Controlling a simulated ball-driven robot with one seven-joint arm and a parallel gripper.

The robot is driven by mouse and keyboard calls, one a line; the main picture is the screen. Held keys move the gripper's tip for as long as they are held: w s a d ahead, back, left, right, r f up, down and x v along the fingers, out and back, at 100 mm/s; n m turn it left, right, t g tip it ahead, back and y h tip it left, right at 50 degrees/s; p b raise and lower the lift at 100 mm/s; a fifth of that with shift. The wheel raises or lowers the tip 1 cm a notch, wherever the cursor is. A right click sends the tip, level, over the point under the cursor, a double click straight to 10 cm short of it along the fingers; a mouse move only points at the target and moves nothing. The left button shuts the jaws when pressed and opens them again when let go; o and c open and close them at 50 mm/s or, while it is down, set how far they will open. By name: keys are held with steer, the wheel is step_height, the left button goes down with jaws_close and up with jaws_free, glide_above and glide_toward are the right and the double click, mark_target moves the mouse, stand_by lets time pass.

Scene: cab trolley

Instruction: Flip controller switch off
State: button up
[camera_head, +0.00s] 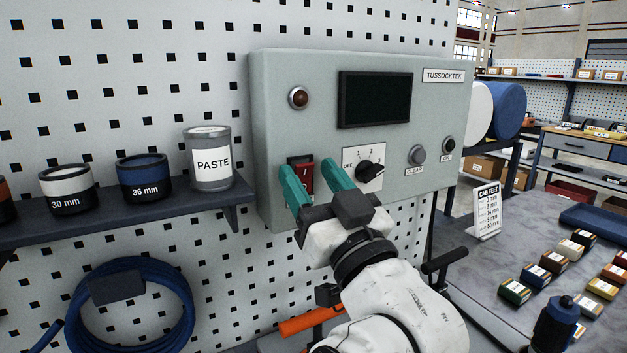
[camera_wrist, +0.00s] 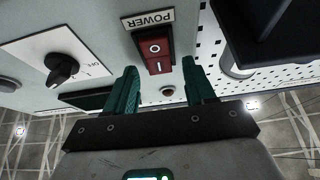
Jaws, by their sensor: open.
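The grey controller box (camera_head: 275,90) hangs on the white pegboard in the head view. Its red rocker switch (camera_head: 305,177) sits low on the left of the panel, partly between the teal fingers of my gripper (camera_head: 311,184). In the wrist view the red switch (camera_wrist: 155,50), marked O and I, shows upside down beside a POWER label (camera_wrist: 148,19). My gripper (camera_wrist: 158,85) is open, with its two fingers spread to either side of the switch and nothing between them. I cannot tell whether a fingertip touches the panel.
A rotary knob (camera_head: 371,168) is just right of the fingers. A shelf (camera_head: 120,215) with a PASTE can (camera_head: 208,160) and labelled tins is at the left.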

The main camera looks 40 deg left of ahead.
steer(key=shift+d, duration=0.1)
steer(key=b+v, duration=0.2)
steer(key=v, duration=0.8)
steer(key=shift+s+d, duration=0.2)
steer(key=shift+d, duration=0.05)
steer(key=shift+f, duration=0.15)
